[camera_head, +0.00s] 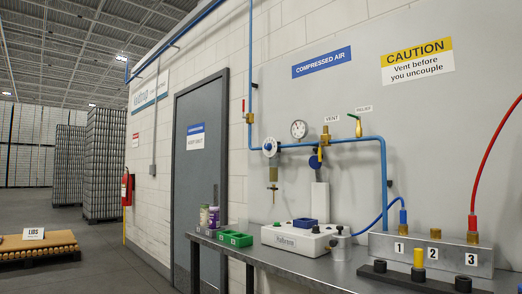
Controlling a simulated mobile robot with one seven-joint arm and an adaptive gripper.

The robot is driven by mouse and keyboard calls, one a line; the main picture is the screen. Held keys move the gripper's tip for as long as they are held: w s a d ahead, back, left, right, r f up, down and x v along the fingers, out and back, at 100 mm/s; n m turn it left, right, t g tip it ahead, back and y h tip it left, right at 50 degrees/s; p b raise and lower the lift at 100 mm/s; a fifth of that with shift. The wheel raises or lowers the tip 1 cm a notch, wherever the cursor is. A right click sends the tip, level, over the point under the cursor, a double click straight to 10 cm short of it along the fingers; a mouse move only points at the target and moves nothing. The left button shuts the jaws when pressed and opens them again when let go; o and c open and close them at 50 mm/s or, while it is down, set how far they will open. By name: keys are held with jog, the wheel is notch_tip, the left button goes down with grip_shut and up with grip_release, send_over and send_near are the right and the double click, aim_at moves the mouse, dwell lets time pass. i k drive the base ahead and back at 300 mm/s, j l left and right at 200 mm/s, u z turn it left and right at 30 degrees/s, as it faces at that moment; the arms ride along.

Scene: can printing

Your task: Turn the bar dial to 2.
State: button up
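A small round white-and-blue dial (270,147) sits on the blue compressed-air pipe on the grey wall panel, above a filter bowl. A round white gauge (298,129) with a dark needle stands just above the pipe to its right. Neither has a label I can read, so I cannot tell for sure which is the bar dial or what it reads. My gripper is not in view.
A vent valve (325,138) and a green-handled relief valve (357,124) are to the right. Below, a metal bench (335,271) holds a white machine (297,238), green bins (235,239) and a numbered coupling block (430,249). Floor is open at left, before a pallet (38,247).

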aim_at(269, 146)
jog(key=i+j, duration=0.2)
jog(key=i, duration=0.25)
jog(key=i+j, duration=0.2)
jog(key=i, duration=0.2)
jog(key=i+j, duration=0.2)
jog(key=i, duration=0.25)
